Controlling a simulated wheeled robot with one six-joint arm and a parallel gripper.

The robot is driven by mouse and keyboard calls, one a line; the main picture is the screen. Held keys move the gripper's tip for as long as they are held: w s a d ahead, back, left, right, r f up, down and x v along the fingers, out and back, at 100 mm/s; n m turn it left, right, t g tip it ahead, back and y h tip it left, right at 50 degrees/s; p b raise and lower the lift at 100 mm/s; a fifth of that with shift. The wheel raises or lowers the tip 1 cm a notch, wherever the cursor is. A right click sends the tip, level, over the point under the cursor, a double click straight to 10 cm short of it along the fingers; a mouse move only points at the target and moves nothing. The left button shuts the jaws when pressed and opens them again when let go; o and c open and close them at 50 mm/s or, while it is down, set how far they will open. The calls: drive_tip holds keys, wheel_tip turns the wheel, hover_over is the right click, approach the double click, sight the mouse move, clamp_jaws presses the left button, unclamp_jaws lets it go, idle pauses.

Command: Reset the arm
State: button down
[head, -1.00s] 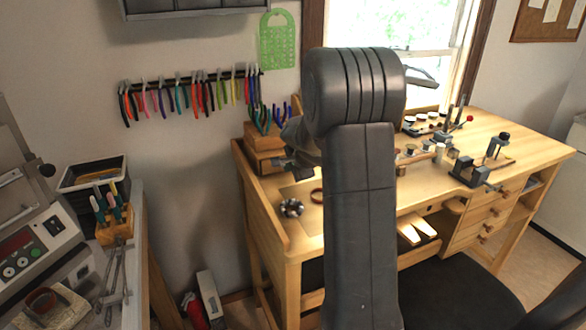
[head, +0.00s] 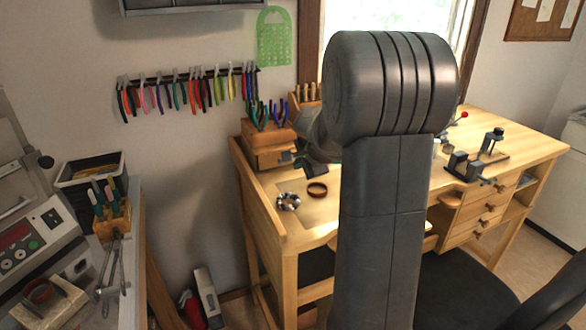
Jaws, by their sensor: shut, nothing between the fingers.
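My arm rises through the middle of the head view, its large grey rounded joint in front of the window and the bench. My gripper (head: 300,166) shows small and partly hidden behind the arm, above the left part of the wooden workbench (head: 262,187). It holds nothing that I can see and is shut. It is near the wooden block with pliers, and I cannot tell how far it is from the bench top.
A brown ring-shaped item (head: 317,190) and a silver-and-dark round piece (head: 288,201) lie on the bench. A wooden block (head: 268,155) holds pliers. A vise (head: 462,167) stands at right. A black chair (head: 465,300) is in front. A side counter with a tool holder (head: 112,219) is at left.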

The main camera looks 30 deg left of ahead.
drive_tip(key=v, duration=0.4)
drive_tip(key=shift+s+d+r, duration=0.15)
drive_tip(key=shift+d+r, duration=0.05)
drive_tip(key=shift+d, duration=0.05)
drive_tip(key=shift+a, duration=0.1)
drive_tip(key=x, duration=0.9)
drive_tip(key=shift+a+f, duration=0.2)
drive_tip(key=shift+f, duration=0.1)
drive_tip(key=shift+w+a+r+p, duration=0.1)
drive_tip(key=shift+w+a+p, duration=0.15)
drive_tip(key=shift+p, duration=0.2)
drive_tip(key=shift+w+a, duration=0.85)
drive_tip(key=shift+a, duration=0.3)
